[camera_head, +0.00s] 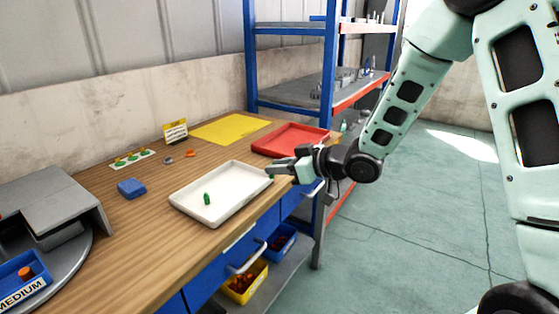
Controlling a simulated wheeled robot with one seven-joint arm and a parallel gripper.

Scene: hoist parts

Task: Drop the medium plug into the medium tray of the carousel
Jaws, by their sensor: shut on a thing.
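The carousel (85,275) is a grey round plate at the lower left, partly under a grey housing. Its blue medium tray (40,285), labelled MEDIUM, is cut off by the picture's edge and has an orange-red plug (25,272) in it. My gripper (271,170) is above the right end of the white tray, far right of the carousel. It is shut on a small green plug (271,177), mostly hidden by the fingers; its size is hard to tell. Another green plug (207,198) stands in the white tray (180,209).
A blue block (131,188), a white strip with green pieces (132,159), small grey and orange parts, a yellow sign (175,132), a yellow mat (230,129) and a red tray (290,139) are on the wooden bench. A blue shelf rack (332,80) stands behind.

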